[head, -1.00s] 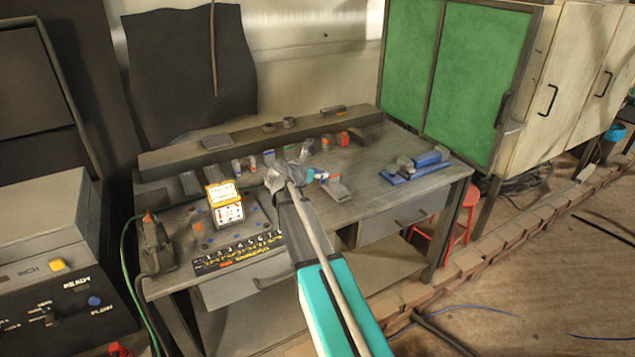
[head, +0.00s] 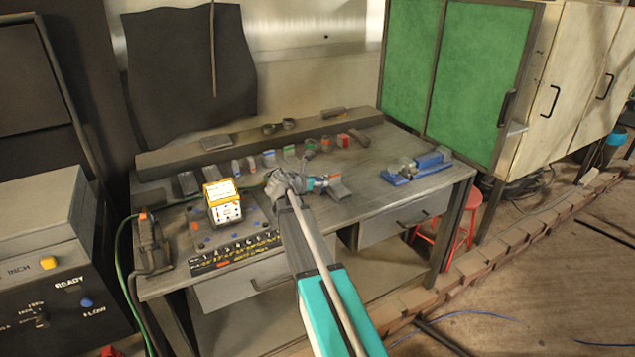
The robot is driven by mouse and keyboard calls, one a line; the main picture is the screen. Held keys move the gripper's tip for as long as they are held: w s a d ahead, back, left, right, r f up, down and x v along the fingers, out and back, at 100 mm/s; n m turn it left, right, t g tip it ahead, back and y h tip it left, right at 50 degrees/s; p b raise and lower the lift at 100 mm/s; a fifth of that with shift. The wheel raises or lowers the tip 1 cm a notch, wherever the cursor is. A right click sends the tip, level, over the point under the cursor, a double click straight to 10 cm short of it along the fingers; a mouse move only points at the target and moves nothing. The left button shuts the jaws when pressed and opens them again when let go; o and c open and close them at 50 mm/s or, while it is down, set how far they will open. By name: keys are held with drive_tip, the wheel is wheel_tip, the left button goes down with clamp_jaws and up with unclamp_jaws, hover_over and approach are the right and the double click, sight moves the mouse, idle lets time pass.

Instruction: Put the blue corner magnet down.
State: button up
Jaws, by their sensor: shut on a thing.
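My arm reaches out over the workbench (head: 375,208), and my gripper (head: 313,183) is low over the middle of its top. The gripper is shut on a small blue piece (head: 321,182), which I take to be the blue corner magnet. Its shape is too small to make out, and the gripper partly hides it. A grey block (head: 338,189) lies just right of it. I cannot tell whether the magnet touches the bench top.
A yellow-and-white box (head: 222,202) stands left on a dark plate, behind a numbered strip (head: 236,250). A blue vise (head: 417,168) sits at right. Bare top lies between gripper and vise.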

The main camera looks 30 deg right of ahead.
drive_tip(key=shift+f, duration=0.15)
drive_tip(key=o, duration=1.3)
drive_tip(key=shift+r, duration=0.25)
drive_tip(key=p+v, duration=0.4)
drive_tip(key=v, duration=0.6)
drive_tip(key=shift+s+a+r, duration=0.15)
drive_tip(key=shift+s+a+r+p, duration=0.1)
drive_tip(key=shift+a+p, duration=0.05)
drive_tip(key=shift+a, duration=0.2)
drive_tip(key=shift+s+a+r+p, duration=0.1)
drive_tip(key=shift+s+a+p, duration=0.05)
drive_tip(key=shift+a, duration=0.15)
